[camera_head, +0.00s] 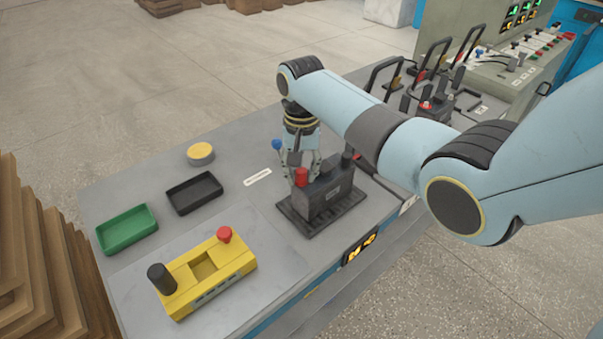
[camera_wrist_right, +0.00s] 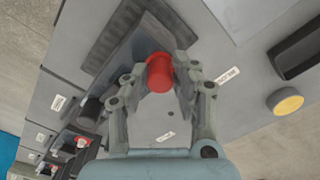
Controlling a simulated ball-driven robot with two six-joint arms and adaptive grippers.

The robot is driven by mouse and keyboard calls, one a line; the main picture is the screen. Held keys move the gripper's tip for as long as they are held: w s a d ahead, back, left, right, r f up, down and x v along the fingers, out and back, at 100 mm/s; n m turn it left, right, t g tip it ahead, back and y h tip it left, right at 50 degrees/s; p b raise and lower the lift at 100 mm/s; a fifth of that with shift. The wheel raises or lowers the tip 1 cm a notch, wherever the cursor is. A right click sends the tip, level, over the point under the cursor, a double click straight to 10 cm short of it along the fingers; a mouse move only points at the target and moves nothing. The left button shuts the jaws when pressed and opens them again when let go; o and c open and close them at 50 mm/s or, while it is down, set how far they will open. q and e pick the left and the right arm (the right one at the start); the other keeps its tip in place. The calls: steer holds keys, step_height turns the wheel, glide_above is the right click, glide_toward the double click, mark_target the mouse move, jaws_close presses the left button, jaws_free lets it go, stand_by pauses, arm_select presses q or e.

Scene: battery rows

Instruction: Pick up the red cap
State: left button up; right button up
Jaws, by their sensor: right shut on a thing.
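The red cap (camera_head: 301,177) is a small cylinder at the left end of the dark battery block (camera_head: 329,191), which stands on a ribbed black base (camera_head: 300,222). My right gripper (camera_head: 304,165) comes down from above and is shut on the red cap. In the right wrist view the cap (camera_wrist_right: 159,74) sits between the two fingertips of the gripper (camera_wrist_right: 163,68), with the dark block behind it. I cannot tell whether the cap touches the block. My left gripper is not in view.
A yellow holder (camera_head: 207,271) with a red knob (camera_head: 224,234) and a black post (camera_head: 161,278) stands at the front left. A green tray (camera_head: 127,229), a black tray (camera_head: 194,193) and a yellow disc (camera_head: 201,153) lie behind it. More battery units with tall handles stand at the back right.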

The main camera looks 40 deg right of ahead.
mark_target(301, 170)
steer(key=shift+w+r, duration=0.1)
steer(key=shift+r, duration=0.4)
step_height(301, 170, up, 3)
steer(key=shift+f, duration=0.2)
steer(key=w+d+r+b, duration=0.2)
steer(key=d+r, duration=0.5)
steer(key=d, duration=0.4)
steer(key=shift+w+d+r+b, duration=0.2)
steer(key=shift+b, duration=0.3)
steer(key=shift+o, duration=1.2)
jaws_close()
steer(key=shift+r+p, duration=0.6)
steer(key=shift+p, duration=0.55)
